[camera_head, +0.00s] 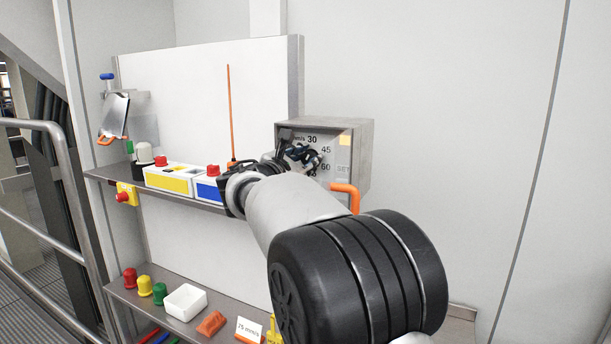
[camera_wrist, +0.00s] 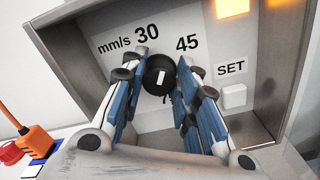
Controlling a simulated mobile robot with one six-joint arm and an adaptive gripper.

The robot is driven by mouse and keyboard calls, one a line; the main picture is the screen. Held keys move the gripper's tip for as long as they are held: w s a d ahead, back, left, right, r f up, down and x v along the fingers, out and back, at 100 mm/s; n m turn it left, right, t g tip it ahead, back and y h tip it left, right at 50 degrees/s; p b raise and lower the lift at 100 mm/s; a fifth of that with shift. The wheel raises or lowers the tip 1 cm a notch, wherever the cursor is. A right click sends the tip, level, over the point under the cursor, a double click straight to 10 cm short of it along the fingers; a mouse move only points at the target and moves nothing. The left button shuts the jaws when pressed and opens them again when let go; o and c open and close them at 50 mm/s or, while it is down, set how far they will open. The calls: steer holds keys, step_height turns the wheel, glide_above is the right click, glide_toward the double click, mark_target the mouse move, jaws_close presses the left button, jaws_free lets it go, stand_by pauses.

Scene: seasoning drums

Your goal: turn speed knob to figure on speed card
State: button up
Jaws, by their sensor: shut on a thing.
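The black speed knob (camera_wrist: 158,77) is on the recessed grey panel of the speed box (camera_head: 363,150), with a short white mark on its face. In the wrist view the mark stands nearly upright, below and between the printed 30 and 45. My gripper (camera_wrist: 165,66) has one blue-padded finger on each side of the knob and is shut on it. In the head view my gripper (camera_head: 306,156) is at the panel and hides the knob; 30, 45 and 60 show around it. The white speed card (camera_head: 249,330) stands on the lower shelf and appears to read 75 mm/s.
A white SET button (camera_wrist: 234,95) is right of the knob, below a lit orange square (camera_wrist: 232,7). Yellow (camera_head: 172,179) and blue (camera_head: 207,190) marked boxes with red caps stand left on the upper shelf.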

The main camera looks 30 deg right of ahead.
steer(key=m+b, duration=0.3)
steer(key=b, duration=0.1)
steer(key=shift+f+m, duration=0.3)
steer(key=shift+m, duration=0.1)
steer(key=m+b, duration=0.3)
steer(key=shift+s+m+b, duration=0.1)
steer(key=shift+m+b, duration=0.2)
steer(key=shift+b, duration=0.1)
steer(key=m+b, duration=0.3)
steer(key=shift+m, duration=0.3)
steer(key=m+b, duration=0.3)
steer(key=m, duration=0.1)
steer(key=shift+f+m, duration=0.1)
steer(key=shift+m, duration=0.2)
steer(key=m+b, duration=0.2)
steer(key=m, duration=0.1)
steer(key=shift+m, duration=0.3)
steer(key=m+b, duration=0.1)
steer(key=m, duration=0.2)
steer(key=shift+m, duration=0.3)
steer(key=m+b, duration=0.1)
steer(key=m, duration=0.3)
steer(key=shift+m+b, duration=0.4)
steer(key=shift+m, duration=1.3)
